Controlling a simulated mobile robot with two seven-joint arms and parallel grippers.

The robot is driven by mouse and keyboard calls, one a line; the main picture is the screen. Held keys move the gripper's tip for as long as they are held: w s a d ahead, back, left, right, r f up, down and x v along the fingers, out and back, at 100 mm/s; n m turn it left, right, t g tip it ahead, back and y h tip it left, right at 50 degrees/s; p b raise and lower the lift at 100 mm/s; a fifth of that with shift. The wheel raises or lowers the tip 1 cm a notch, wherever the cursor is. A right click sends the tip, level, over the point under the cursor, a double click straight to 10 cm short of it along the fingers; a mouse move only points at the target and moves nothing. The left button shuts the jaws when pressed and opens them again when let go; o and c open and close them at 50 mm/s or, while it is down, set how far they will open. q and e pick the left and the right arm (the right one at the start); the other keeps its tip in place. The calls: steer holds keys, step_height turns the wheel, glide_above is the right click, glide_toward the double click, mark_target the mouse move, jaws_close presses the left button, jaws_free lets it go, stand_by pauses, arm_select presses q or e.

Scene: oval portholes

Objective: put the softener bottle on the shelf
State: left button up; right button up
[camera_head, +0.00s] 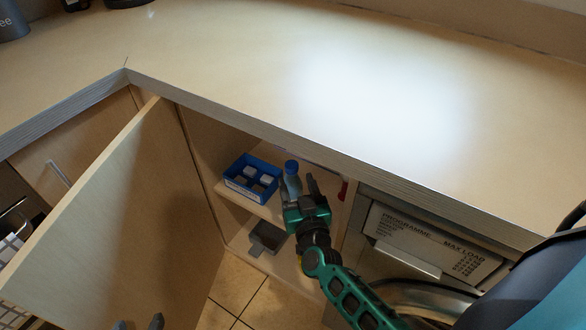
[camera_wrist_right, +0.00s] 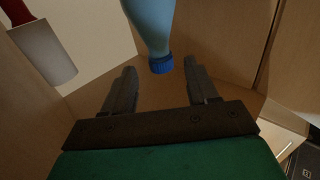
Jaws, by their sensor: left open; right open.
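The softener bottle (camera_head: 292,182) is light blue with a darker blue cap. It appears upright on the upper shelf (camera_head: 262,208) inside the open cabinet, beside a blue crate; its base is hidden. My right gripper (camera_head: 303,190) is open right beside the bottle. In the right wrist view the bottle (camera_wrist_right: 150,28) lies just beyond the open fingers (camera_wrist_right: 160,85), its cap between the fingertips with gaps on both sides. My left gripper (camera_head: 138,323) shows only its fingertips at the bottom edge, apart and empty, in front of the cabinet door.
The blue compartment crate (camera_head: 240,188) stands left of the bottle. A grey tray (camera_head: 266,238) is on the lower level. The open door (camera_head: 105,215) bounds the left, the worktop edge (camera_head: 270,133) lies above, and a red-handled tool (camera_wrist_right: 45,55) hangs on the wall.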

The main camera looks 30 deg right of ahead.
arm_select(q)
steer(key=shift+r+p, duration=0.35)
steer(key=shift+r, duration=0.2)
arm_select(e)
steer(key=s+a+n+g+y, duration=0.5)
steer(key=s+a, duration=0.4)
steer(key=s, duration=0.5)
steer(key=shift+s+a+n+g+y, duration=0.2)
steer(key=shift+s+n+g+y, duration=0.15)
steer(key=shift+g+y, duration=0.65)
arm_select(q)
steer(key=s+a+r+y+p, duration=0.1)
steer(key=a+r+p, duration=0.2)
steer(key=r+p, duration=0.3)
steer(key=p, duration=0.4)
steer(key=shift+s, duration=0.3)
arm_select(e)
step_height(320, 180, up, 6)
steer(key=s+d, duration=0.1)
steer(key=d, duration=0.1)
steer(key=shift+s+d+h, duration=0.3)
steer(key=shift+d, duration=0.1)
